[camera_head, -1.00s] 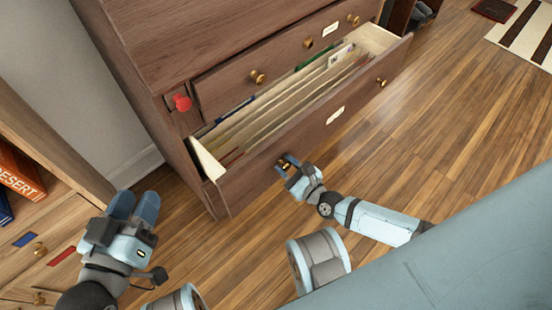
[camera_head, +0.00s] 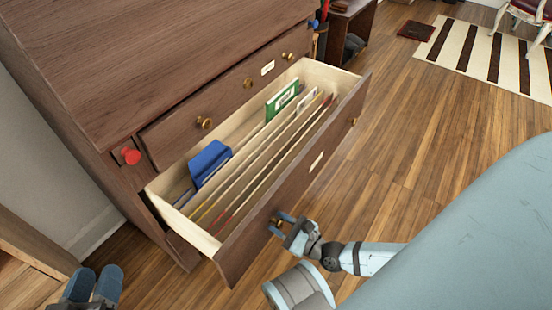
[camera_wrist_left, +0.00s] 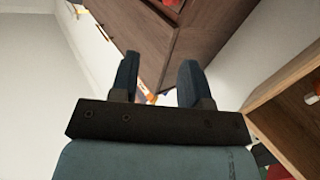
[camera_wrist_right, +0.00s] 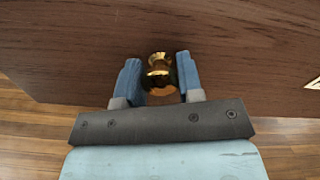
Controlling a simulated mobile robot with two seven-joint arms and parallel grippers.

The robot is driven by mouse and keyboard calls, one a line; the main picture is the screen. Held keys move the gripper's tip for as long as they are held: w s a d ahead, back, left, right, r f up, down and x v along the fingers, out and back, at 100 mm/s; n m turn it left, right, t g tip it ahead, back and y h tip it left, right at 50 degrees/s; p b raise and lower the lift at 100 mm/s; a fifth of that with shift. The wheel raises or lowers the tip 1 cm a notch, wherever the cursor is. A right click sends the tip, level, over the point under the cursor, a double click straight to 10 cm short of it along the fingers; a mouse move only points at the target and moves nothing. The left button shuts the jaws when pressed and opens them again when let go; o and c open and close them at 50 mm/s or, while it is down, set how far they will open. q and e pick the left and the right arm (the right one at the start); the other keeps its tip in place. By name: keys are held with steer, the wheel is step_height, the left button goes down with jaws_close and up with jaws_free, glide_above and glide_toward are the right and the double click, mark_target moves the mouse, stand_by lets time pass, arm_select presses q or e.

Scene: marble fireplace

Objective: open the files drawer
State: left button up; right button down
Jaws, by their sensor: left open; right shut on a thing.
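The files drawer (camera_head: 262,213) is the lower drawer of a dark wooden cabinet (camera_head: 130,60). It stands far out, with file folders (camera_head: 250,160), a blue divider (camera_head: 209,163) and a green one (camera_head: 283,98) inside. My right gripper (camera_head: 283,222) is shut on the drawer's left brass knob (camera_head: 275,221). In the right wrist view this brass knob (camera_wrist_right: 159,75) sits between the fingers, against the drawer front. My left gripper (camera_head: 92,285) is open and empty at the lower left, partly cut off by the frame; its spread fingers (camera_wrist_left: 158,82) also show in the left wrist view.
The drawer above (camera_head: 225,95) is closed, with brass knobs. A red knob (camera_head: 131,156) is on the cabinet's front left. A light wooden shelf unit (camera_head: 30,250) stands at the lower left. Wooden floor (camera_head: 420,140) is clear to the right.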

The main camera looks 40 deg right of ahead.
arm_select(q)
steer(key=shift+s+f, duration=0.2)
steer(key=shift+f, duration=0.05)
arm_select(e)
steer(key=c, duration=0.8)
jaws_free()
arm_select(q)
steer(key=shift+w+r, duration=0.1)
arm_select(e)
steer(key=shift+o, duration=0.2)
steer(key=shift+r, duration=0.15)
arm_select(q)
step_height(320, 180, up, 10)
steer(key=n+t+p, duration=0.1)
steer(key=t+p, duration=0.3)
steer(key=p, duration=0.3)
steer(key=f+p, duration=0.1)
steer(key=a+f+g+y, duration=0.1)
steer(key=f, duration=0.1)
steer(key=a+f+g+y+p, duration=0.1)
steer(key=f, duration=0.1)
steer(key=shift+a+p, duration=0.2)
steer(key=shift+p, duration=0.15)
arm_select(e)
step_height(320, 180, up, 20)
arm_select(q)
steer(key=shift+f, duration=0.1)
arm_select(e)
steer(key=shift+s+f, duration=0.1)
steer(key=shift+f, duration=0.1)
